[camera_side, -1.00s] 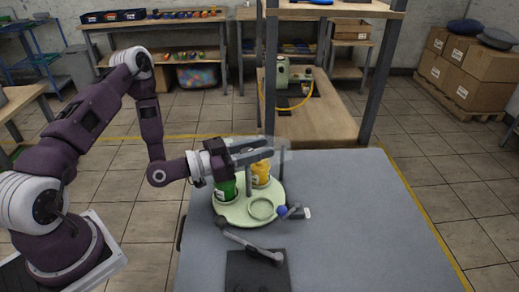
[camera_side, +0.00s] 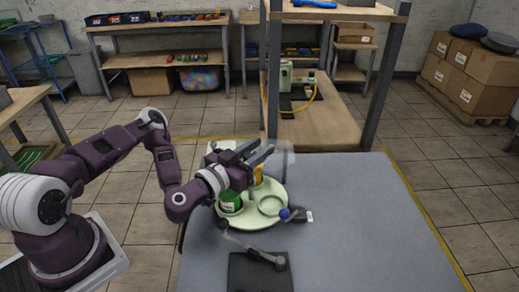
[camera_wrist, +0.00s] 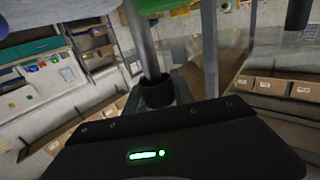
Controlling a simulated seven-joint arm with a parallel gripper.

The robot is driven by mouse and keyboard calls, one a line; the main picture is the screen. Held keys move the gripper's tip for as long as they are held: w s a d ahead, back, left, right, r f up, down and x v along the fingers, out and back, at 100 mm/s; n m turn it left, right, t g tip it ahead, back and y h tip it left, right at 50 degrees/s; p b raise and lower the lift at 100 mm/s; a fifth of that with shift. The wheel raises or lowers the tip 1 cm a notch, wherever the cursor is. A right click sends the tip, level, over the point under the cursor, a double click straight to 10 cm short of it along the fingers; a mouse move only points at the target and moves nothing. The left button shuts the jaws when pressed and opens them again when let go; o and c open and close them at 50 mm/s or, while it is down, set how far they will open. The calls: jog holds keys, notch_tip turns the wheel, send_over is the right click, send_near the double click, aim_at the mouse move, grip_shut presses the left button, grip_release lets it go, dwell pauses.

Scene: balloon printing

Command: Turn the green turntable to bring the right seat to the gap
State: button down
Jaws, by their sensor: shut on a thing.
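The pale green turntable (camera_side: 262,219) lies at the far left of the grey table. It carries a green container (camera_side: 230,202) at its left, a yellow one (camera_side: 259,172) at the back, partly hidden by my gripper, and an empty ring seat (camera_side: 271,206) at the front right. My gripper (camera_side: 266,154) reaches over the back of the turntable, shut on what looks like its upright post. The wrist view shows a grey post (camera_wrist: 145,45) with a dark collar close to the fingers. The exact contact is hidden.
A blue-knobbed part (camera_side: 285,214) stands at the turntable's right edge. A dark lever (camera_side: 252,247) and a black mat (camera_side: 259,273) lie in front. A wooden shelf rack (camera_side: 335,12) stands behind. The right side of the table (camera_side: 370,220) is clear.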

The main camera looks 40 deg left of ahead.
jog(key=shift+a+n+y, duration=0.2)
jog(key=shift+n+y, duration=0.4)
jog(key=shift+y, duration=0.4)
jog(key=c, duration=1.1)
grip_release()
jog(key=shift+o, duration=0.2)
